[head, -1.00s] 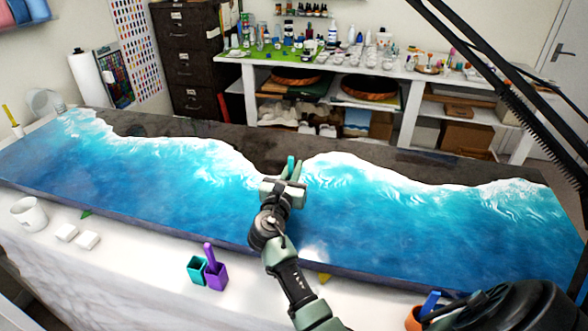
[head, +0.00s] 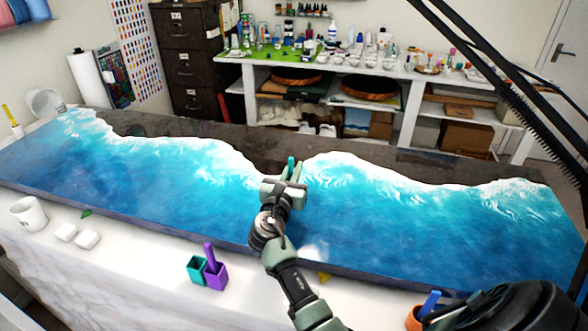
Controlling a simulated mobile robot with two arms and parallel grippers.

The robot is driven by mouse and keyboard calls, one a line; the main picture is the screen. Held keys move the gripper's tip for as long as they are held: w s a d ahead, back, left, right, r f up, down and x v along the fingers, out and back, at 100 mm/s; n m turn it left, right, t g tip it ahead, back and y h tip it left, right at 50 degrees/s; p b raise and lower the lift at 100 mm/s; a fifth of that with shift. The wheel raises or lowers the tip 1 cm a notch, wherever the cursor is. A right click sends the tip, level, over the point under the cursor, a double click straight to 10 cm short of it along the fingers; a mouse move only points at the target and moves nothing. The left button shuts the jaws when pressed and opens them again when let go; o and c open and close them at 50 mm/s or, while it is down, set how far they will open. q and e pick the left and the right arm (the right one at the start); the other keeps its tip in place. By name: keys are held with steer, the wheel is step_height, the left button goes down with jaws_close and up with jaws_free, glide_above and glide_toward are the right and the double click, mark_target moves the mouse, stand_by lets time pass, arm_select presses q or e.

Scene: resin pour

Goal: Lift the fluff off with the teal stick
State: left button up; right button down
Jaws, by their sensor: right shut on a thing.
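My right gripper (head: 291,173) is over the middle of the blue and white resin panel (head: 150,195), near the white wave edge. It is shut on the teal stick (head: 291,163), whose upper end shows between the fingers. The stick's lower end is hidden behind the gripper, so I cannot tell whether it touches the resin. I cannot make out the fluff; the gripper may cover it. My left gripper is not in view.
A teal cup (head: 197,269) and a purple cup (head: 216,276) with a purple stick stand at the panel's front edge. An orange cup (head: 414,318) holds a blue stick at the lower right.

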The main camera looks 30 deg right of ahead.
mark_target(291, 158)
steer(key=shift+f, duration=0.3)
steer(key=shift+r, duration=0.1)
stand_by(0.4)
step_height(291, 158, up, 6)
steer(key=p, duration=0.6)
